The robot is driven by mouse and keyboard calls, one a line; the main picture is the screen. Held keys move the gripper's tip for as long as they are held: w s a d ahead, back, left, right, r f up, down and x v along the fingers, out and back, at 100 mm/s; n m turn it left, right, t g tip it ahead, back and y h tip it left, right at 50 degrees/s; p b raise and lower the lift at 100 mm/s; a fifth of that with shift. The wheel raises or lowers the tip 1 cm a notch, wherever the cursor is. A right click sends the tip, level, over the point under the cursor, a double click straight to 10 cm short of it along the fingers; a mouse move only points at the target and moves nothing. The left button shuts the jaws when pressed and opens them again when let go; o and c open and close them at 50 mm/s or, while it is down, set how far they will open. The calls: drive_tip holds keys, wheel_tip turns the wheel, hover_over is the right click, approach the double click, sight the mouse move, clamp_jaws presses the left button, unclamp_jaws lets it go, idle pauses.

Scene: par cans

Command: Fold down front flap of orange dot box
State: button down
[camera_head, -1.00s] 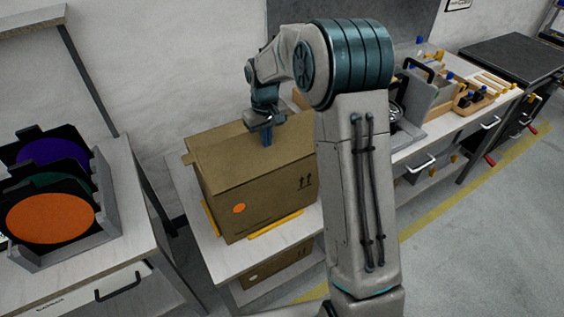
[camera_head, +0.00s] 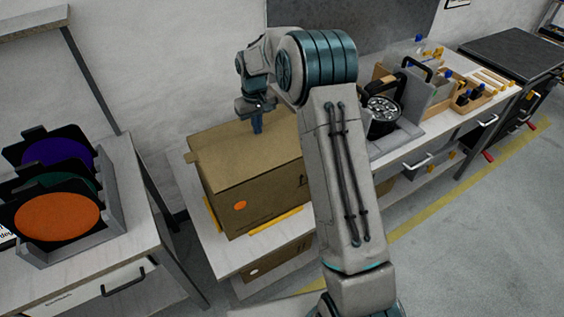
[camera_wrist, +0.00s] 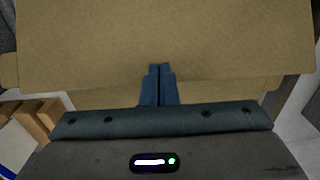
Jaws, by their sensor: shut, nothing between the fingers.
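The orange dot box (camera_head: 268,200) is a brown cardboard box on a white table in the head view. Its orange dot (camera_head: 240,205) is on the side facing me. A broad cardboard flap (camera_head: 235,155) lies across its top, and a small tab (camera_head: 191,157) sticks out at the left. My gripper (camera_head: 257,130) is shut and empty, pointing down at the far part of the top. In the wrist view my shut fingertips (camera_wrist: 160,68) overlap the edge of a large cardboard panel (camera_wrist: 165,35); I cannot tell whether they touch it. My arm hides the box's right end.
Yellow strips (camera_head: 275,222) edge the box's base. Another cardboard box (camera_head: 275,262) is on the shelf below. At left, a rack holds coloured discs, with an orange disc (camera_head: 58,217) in front. At right, a par can (camera_head: 382,112) stands on a bench with wooden trays.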

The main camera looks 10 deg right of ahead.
sight(258, 142)
drive_tip(key=shift+f, duration=0.1)
drive_tip(key=shift+f+b, duration=2.35)
drive_tip(key=shift+f, duration=1.15)
drive_tip(key=shift+r, duration=0.1)
drive_tip(key=shift+r+p, duration=3.7)
drive_tip(key=shift+r, duration=2.25)
